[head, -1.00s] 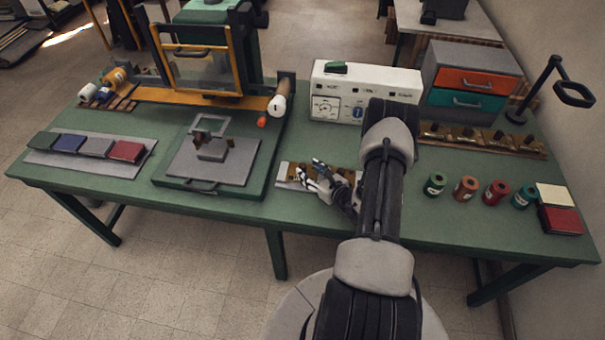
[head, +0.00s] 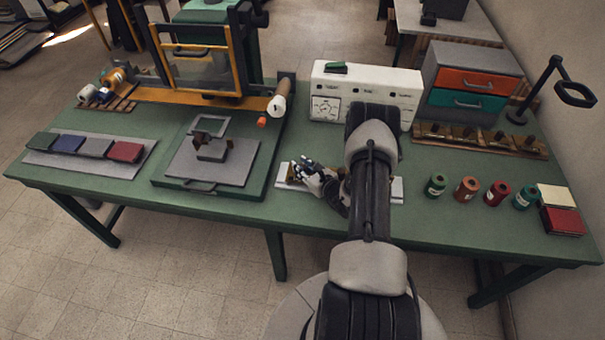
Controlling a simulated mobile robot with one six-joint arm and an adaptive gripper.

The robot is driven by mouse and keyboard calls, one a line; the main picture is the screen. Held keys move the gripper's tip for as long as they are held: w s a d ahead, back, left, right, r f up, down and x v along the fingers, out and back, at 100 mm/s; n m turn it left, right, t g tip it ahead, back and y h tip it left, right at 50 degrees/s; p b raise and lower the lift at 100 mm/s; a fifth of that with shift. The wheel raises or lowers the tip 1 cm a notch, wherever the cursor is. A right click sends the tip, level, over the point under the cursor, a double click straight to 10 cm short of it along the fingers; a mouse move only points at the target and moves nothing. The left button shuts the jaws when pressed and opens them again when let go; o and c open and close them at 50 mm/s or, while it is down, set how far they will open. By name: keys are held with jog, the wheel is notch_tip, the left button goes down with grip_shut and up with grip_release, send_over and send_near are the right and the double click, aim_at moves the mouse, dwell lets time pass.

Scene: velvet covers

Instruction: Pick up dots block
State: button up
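My gripper (head: 304,169) is low over a pale strip (head: 397,190) at the front middle of the green table. Its fingers point left. Brass-coloured pieces (head: 289,176) on this strip show just beside the fingers, mostly hidden by my gripper and arm. Several similar brass blocks with dark knobs (head: 483,138) stand in a wooden rack at the back right. The patterns on the blocks are too small to read, so I cannot tell which is the dots block. I cannot tell whether the fingers are open or touch anything.
A press with a grey plate (head: 213,165) stands left of my gripper. Covers lie on a mat (head: 45,158) at far left. A white control box (head: 395,85) is behind my arm. Several spools (head: 467,188) stand to the right. Green table surface is clear between press and covers.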

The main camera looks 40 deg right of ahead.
grip_shut()
jog(key=shift+r, duration=0.1)
dwell(0.3)
